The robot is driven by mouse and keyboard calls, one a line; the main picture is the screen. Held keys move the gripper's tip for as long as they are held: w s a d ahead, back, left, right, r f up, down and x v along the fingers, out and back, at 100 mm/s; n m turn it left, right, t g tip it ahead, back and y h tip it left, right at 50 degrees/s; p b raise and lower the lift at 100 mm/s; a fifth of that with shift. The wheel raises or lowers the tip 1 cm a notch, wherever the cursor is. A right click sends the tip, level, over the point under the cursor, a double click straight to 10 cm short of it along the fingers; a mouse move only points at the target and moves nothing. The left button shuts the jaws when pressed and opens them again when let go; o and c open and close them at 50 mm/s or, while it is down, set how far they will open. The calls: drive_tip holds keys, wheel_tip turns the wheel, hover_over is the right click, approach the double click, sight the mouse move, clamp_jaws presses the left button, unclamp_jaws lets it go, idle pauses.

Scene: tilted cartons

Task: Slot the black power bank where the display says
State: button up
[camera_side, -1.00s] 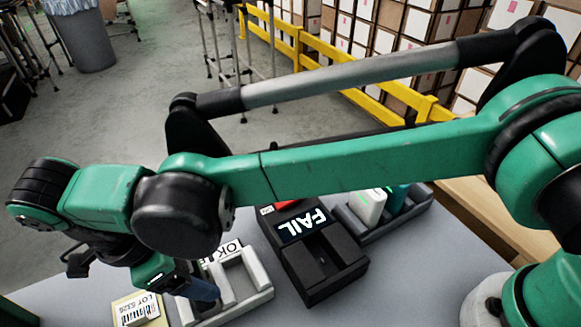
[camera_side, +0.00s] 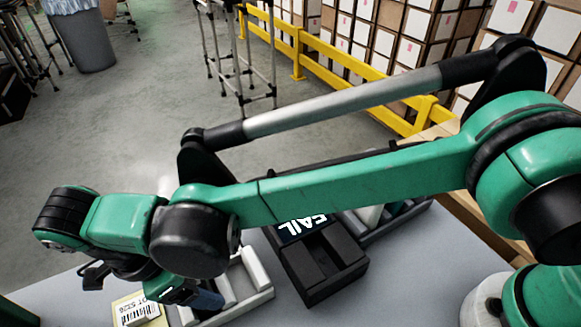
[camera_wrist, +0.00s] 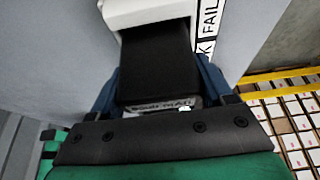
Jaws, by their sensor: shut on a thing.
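The black power bank (camera_wrist: 158,60) is between the blue fingers of my gripper (camera_wrist: 160,85) in the wrist view. Its far end meets or overlaps the white slotted tray (camera_wrist: 150,12); I cannot tell how far it is inside. A label beside the tray reads FAIL (camera_wrist: 208,18), with a K partly visible below. In the side view my gripper (camera_side: 200,298) is low over the left part of the white tray (camera_side: 259,272), and the power bank is hidden there. The display (camera_side: 302,228) on the black tester reads FAIL, partly covered by my arm.
The black tester (camera_side: 325,265) stands just right of the white tray. A yellow box with a lot label (camera_side: 137,311) sits left of the gripper.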

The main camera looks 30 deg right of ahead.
drive_tip(key=shift+f, duration=0.2)
idle(0.3)
idle(0.3)
drive_tip(key=o, duration=1.2)
drive_tip(key=shift+c, duration=0.8)
drive_tip(key=shift+r, duration=0.1)
drive_tip(key=shift+r, duration=3.95)
